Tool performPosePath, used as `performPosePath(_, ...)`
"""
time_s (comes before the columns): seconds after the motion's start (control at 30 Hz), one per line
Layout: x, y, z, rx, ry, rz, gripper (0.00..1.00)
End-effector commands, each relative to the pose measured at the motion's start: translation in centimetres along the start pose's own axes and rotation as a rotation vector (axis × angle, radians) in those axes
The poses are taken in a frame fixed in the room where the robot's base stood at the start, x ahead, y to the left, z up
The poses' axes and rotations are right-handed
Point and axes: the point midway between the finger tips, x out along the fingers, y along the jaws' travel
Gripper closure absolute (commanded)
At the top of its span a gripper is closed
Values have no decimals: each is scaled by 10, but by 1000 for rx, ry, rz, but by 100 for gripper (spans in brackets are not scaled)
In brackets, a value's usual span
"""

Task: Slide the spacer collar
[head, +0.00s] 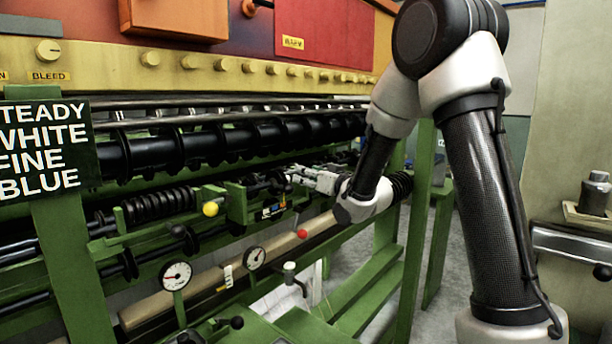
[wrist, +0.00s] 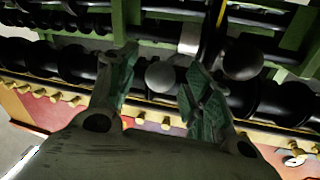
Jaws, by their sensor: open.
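My gripper (head: 280,180) reaches in among the dark rods of the green machine in the head view. In the wrist view my gripper (wrist: 161,60) is open, its two green-grey fingers spread apart. A round grey knob (wrist: 160,76) shows in the gap between the fingers. A short silver sleeve (wrist: 188,39) sits around a dark rod beyond the fingertips, up and right of the gap; it may be the spacer collar, but I cannot be sure. It looks apart from the fingers. I cannot pick out the collar in the head view.
A black ball knob (wrist: 243,60) is close to the right finger. Yellow (head: 210,209) and red (head: 303,234) ball knobs, a coil spring (head: 158,204) and two dials (head: 176,275) crowd the machine front. A lettered sign (head: 45,150) stands at left. Floor shows at right.

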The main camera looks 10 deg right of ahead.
Motion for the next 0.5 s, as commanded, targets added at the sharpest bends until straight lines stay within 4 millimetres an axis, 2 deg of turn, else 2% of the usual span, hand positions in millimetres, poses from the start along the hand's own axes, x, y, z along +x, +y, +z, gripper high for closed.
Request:
performPosePath(0.13, 14, -1, 0, 0, 0, -1, 49)
performPosePath(0.43, 16, 0, 0, 0, -1, 0, 49)
performPosePath(0.5, 16, 0, 0, 0, -1, 0, 62)
